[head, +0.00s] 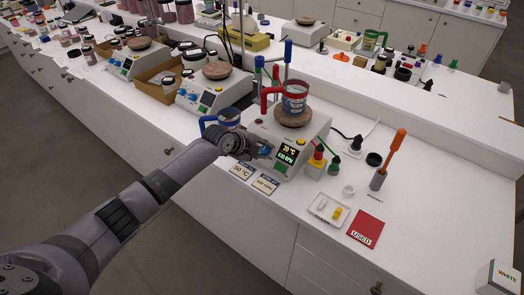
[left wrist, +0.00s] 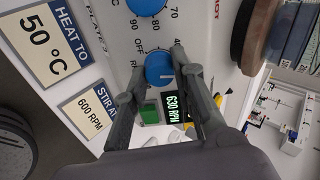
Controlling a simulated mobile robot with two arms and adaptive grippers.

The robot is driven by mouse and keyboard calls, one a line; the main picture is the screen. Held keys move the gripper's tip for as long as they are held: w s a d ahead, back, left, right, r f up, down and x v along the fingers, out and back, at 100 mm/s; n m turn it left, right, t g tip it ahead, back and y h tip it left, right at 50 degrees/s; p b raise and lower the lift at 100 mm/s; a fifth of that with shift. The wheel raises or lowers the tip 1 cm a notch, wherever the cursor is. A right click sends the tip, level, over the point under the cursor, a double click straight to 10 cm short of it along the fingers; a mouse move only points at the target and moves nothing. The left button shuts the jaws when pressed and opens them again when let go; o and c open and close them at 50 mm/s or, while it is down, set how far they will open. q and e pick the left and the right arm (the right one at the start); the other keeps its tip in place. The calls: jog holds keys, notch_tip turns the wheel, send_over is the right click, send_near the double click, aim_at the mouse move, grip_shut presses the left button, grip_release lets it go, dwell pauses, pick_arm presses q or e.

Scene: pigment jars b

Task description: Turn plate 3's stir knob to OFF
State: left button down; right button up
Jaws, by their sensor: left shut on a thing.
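Plate 3, taken as the hot plate (head: 262,128) in front of my left gripper, carries a red-handled vessel (head: 294,98) on its round top. Its lit display (head: 287,154) shows 20 °C and 630 RPM; 630 RPM also reads in the left wrist view (left wrist: 173,107). The blue stir knob (left wrist: 158,67) sits below another blue knob (left wrist: 146,4), with OFF printed near it. My left gripper (head: 266,150) is at the front panel, its fingers on either side of the stir knob and shut on it. The right gripper is not in view.
Cards reading 50 °C (head: 242,171) and 600 RPM (head: 265,184) lie before the plate. A blue-handled vessel (head: 229,116) stands close left of it. To the right are a white tray (head: 318,212), a red USED card (head: 365,228) and an orange-handled tool (head: 394,143).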

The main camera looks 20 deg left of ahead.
pick_arm(q)
jog(key=n, duration=0.6)
jog(key=shift+n+t+p, duration=0.3)
jog(key=n+p, duration=0.1)
jog(key=n, duration=0.2)
jog(key=shift+n, duration=0.4)
jog(key=n+p, duration=0.1)
jog(key=n, duration=0.2)
jog(key=shift+r+n+t+p, duration=0.1)
jog(key=shift+n+t+p, duration=0.2)
jog(key=shift+n+p, duration=0.1)
jog(key=n+p, duration=0.1)
jog(key=n, duration=0.2)
jog(key=shift+n+y+p, duration=0.3)
jog(key=shift+y+p, duration=0.05)
jog(key=shift+y, duration=0.05)
jog(key=n+p, duration=0.1)
jog(key=n, duration=0.4)
jog(key=shift+n, duration=0.3)
jog(key=shift+n+y, duration=0.4)
jog(key=shift+n, duration=1.4)
